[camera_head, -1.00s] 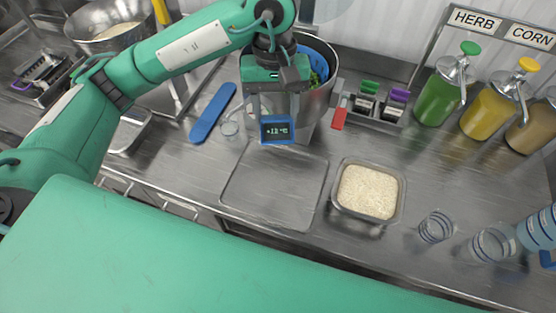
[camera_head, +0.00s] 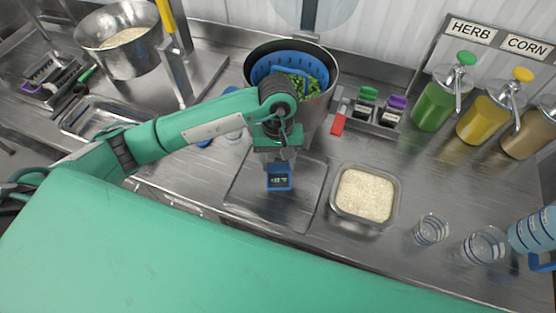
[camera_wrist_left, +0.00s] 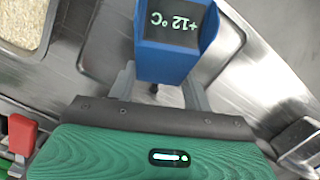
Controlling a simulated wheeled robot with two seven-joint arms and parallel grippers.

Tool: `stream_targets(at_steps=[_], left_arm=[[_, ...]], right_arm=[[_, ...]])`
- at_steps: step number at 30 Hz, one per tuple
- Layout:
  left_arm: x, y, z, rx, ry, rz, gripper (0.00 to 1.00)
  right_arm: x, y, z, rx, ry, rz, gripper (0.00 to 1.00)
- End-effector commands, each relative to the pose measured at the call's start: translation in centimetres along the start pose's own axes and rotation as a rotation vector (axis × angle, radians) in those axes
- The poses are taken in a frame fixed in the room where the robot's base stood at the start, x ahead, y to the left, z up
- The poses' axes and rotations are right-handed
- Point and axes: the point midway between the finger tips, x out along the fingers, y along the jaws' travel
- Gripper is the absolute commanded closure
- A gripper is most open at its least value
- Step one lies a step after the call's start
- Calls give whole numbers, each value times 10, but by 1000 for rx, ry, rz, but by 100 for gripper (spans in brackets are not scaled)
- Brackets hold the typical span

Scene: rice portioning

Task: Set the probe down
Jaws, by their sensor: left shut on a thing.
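The probe is a blue box with a dark display, seen in the head view (camera_head: 279,180). In the left wrist view its display (camera_wrist_left: 180,22) reads +12 °C, upside down. My left gripper (camera_head: 278,166) is shut on the probe, with a finger on each side of the blue body. It holds the probe over the flat grey tray (camera_head: 255,212). I cannot tell whether the probe touches the tray. My right gripper is not in view.
A clear container of rice (camera_head: 364,194) stands just right of the tray. A pot with a blue basket of greens (camera_head: 332,72) is behind it. A red-handled tool (camera_head: 338,124) lies near the rack of green and purple items. Clear cups (camera_head: 431,230) stand at the right.

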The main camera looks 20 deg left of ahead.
Motion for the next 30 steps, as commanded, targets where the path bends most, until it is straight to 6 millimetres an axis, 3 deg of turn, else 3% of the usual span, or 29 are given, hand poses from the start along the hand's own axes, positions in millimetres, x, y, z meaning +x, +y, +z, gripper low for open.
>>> stream_targets(at_steps=[6, 18, 19, 21, 22, 30], left_arm=[[19, 0, -3, 1, 0, 0, 80], [23, 0, -4, 1, 1, 1, 80], [22, 0, -4, 1, 1, 1, 46], [21, 0, -4, 0, 0, 1, 32], [21, 0, -4, 1, 0, 1, 28], [21, 0, -3, 1, 0, 1, 28]], right_arm=[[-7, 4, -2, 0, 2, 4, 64], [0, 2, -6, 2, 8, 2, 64], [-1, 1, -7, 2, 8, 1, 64], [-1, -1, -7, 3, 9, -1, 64], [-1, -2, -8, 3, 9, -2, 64], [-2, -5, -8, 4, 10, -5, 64]])
